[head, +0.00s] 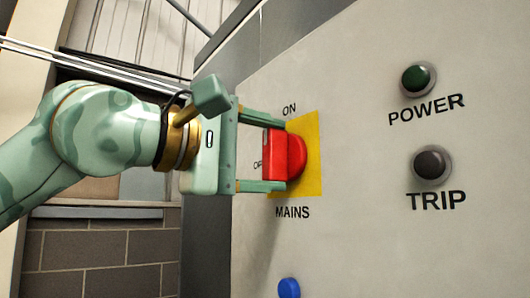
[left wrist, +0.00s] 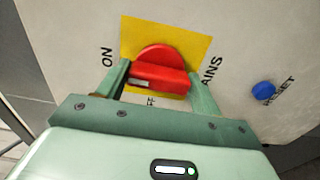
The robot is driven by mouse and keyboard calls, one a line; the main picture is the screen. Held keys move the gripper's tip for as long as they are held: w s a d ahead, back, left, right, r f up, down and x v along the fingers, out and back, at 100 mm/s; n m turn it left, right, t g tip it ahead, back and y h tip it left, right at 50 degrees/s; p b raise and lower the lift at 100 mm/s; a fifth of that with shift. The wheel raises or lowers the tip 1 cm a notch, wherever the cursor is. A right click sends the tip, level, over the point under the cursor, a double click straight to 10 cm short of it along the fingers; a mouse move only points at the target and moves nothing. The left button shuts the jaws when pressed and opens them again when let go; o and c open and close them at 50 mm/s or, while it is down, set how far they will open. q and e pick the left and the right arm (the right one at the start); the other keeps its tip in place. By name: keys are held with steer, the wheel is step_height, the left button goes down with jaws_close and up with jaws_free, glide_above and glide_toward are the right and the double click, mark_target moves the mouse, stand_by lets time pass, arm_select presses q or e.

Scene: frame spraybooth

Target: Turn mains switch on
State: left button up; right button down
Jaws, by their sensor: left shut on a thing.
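The mains switch (head: 296,156) is a red rotary knob on a yellow plate (head: 312,176), fixed to a pale grey panel. "ON" is printed above it, "MAINS" below, and a partly hidden "OFF" to its left. My left gripper (head: 264,153) reaches in from the left, with one finger above and one below the knob's red grip bar, shut on it. In the left wrist view the knob (left wrist: 162,70) sits between the two fingers of the left gripper (left wrist: 162,82). The bar's white mark lies near the "OFF" side. My right gripper is not in view.
On the panel (head: 370,230), a dark green POWER lamp (head: 418,79) and a dark TRIP lamp (head: 432,165) sit to the right. A blue RESET button (head: 289,288) is below the switch. A brick wall (head: 100,250) stands at the left behind my arm.

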arm_select(q)
steer(key=o, duration=1)
steer(key=shift+d, duration=0.1)
steer(key=b+v, duration=0.3)
steer(key=v, duration=1.3)
steer(key=shift+s+b, duration=0.1)
steer(key=shift+b, duration=0.25)
